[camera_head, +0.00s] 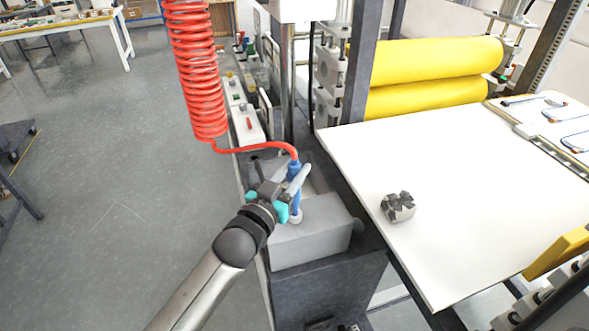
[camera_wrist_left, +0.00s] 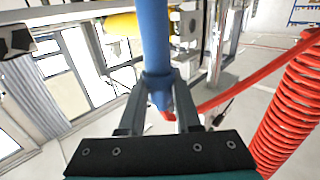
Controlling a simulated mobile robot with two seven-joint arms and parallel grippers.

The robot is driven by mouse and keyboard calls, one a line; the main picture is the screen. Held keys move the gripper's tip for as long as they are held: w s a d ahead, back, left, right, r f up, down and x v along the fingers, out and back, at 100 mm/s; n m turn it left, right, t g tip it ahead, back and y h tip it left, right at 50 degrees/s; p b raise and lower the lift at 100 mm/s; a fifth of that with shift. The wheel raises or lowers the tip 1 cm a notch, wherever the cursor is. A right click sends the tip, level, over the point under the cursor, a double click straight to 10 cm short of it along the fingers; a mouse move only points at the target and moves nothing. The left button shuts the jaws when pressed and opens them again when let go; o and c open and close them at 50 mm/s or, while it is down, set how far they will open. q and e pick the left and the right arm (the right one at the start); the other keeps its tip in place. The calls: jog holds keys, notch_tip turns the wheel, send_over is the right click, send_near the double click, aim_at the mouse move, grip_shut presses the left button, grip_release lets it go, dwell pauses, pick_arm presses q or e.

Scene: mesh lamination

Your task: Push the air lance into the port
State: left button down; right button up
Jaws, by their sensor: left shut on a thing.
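The blue air lance (camera_head: 294,171) stands roughly upright above the grey box (camera_head: 312,240), with a red hose joined to its top. My left gripper (camera_head: 287,190) is shut on the lance, its fingers on either side of it. In the left wrist view the blue lance (camera_wrist_left: 155,40) runs between the two fingers (camera_wrist_left: 161,105). The lance's lower end reaches a pale round port (camera_head: 296,216) on top of the grey box. I cannot tell how deep the tip sits in it. My right gripper is not in view.
A coiled red hose (camera_head: 200,70) hangs at the left of the box. A white table (camera_head: 470,190) with a small grey block (camera_head: 398,207) lies to the right, before yellow rollers (camera_head: 435,62). Open floor (camera_head: 90,170) lies to the left.

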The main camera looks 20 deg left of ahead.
pick_arm(q)
jog(key=shift+f+b, duration=1.3)
jog(key=shift+f, duration=0.75)
jog(key=c, duration=0.5)
grip_release()
jog(key=shift+f, duration=0.1)
jog(key=s+a, duration=0.1)
jog(key=s, duration=0.4)
jog(key=s+a, duration=0.1)
jog(key=s, duration=0.4)
jog(key=s+a, duration=0.1)
jog(key=s, duration=0.4)
